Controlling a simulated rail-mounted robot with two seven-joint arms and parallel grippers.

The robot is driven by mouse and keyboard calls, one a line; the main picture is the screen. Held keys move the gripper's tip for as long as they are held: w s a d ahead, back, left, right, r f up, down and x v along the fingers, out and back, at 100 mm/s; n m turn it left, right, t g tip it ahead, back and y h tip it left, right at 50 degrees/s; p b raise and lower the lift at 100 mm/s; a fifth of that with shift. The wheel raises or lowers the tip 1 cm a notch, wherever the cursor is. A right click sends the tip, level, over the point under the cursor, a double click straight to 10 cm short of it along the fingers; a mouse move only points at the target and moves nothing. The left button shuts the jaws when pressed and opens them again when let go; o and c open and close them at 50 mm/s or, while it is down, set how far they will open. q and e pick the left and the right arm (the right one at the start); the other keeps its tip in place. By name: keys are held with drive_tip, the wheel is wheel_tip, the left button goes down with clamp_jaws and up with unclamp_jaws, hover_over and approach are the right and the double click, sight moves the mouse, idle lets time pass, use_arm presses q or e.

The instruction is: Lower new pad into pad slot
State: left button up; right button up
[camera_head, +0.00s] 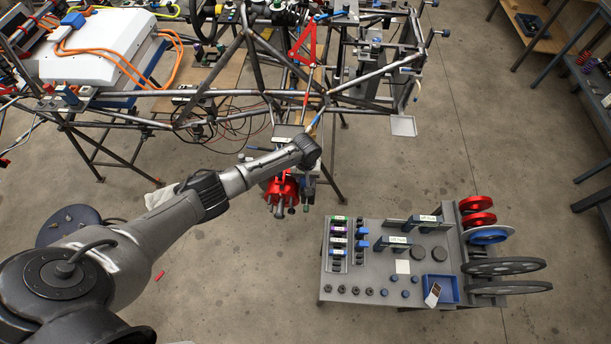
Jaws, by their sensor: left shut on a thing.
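My left arm reaches in from the lower left, and its wrist ends beside the red caliper (281,189) at the chassis. My left gripper (303,172) is at the caliper's upper right, largely hidden by its own wrist. It is shut on the new pad, which is too small and covered to make out. The pad slot is also hidden, so I cannot tell whether the pad touches it. My right gripper is out of view.
The tube chassis (215,95) spans the top, with a white box (100,48) and orange cables at left. A grey parts cart (380,275) at lower right carries labelled holders, a blue tray (441,290) and discs (488,235). Floor between cart and chassis is clear.

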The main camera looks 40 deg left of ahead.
use_arm(q)
drive_tip(key=shift+f, duration=0.15)
idle(1.0)
drive_tip(key=shift+p, duration=0.5)
idle(0.4)
drive_tip(key=shift+f, duration=0.1)
idle(0.5)
drive_tip(key=shift+f, duration=0.1)
drive_tip(key=shift+f+b, duration=0.35)
drive_tip(key=shift+f, duration=0.25)
